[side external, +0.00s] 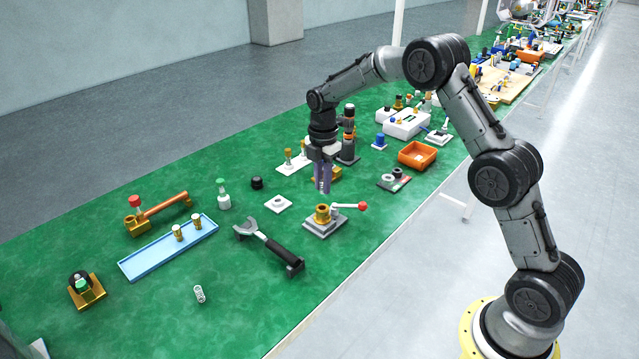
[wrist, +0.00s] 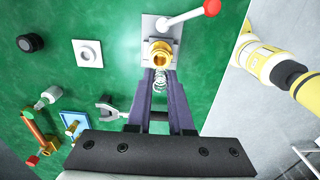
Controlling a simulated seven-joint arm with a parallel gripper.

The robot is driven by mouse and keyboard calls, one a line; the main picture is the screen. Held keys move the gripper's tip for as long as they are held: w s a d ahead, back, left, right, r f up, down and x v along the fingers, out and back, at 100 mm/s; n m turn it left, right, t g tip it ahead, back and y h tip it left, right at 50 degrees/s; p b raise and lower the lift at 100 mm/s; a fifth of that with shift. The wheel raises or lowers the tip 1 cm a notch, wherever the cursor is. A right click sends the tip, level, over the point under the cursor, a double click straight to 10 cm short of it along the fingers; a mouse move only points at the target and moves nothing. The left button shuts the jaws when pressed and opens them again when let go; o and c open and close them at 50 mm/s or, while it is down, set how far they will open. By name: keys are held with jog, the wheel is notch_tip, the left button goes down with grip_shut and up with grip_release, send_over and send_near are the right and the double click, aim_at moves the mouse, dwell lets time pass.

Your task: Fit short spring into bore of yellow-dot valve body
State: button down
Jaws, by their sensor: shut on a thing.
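My gripper (side external: 323,188) is shut on a small coil spring (wrist: 160,79), which shows between the fingertips in the wrist view (wrist: 160,74). In the side view the fingers point down above and slightly behind a brass valve body (side external: 322,214). This body stands upright on a square grey plate, beside a lever with a red ball. In the wrist view the brass body (wrist: 160,52) shows its open bore just beyond the spring; the spring appears outside it. I cannot make out a yellow dot. Another spring (side external: 199,294) lies on the green mat at the front.
A blue tray (side external: 150,263) holds two brass parts. An orange bin (side external: 417,155) stands at the right. The front of the green mat is mostly clear.

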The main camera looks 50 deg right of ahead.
jog(key=shift+f, duration=2.25)
jog(key=shift+f, duration=0.4)
jog(key=c, duration=0.7)
grip_release()
jog(key=shift+c, duration=0.2)
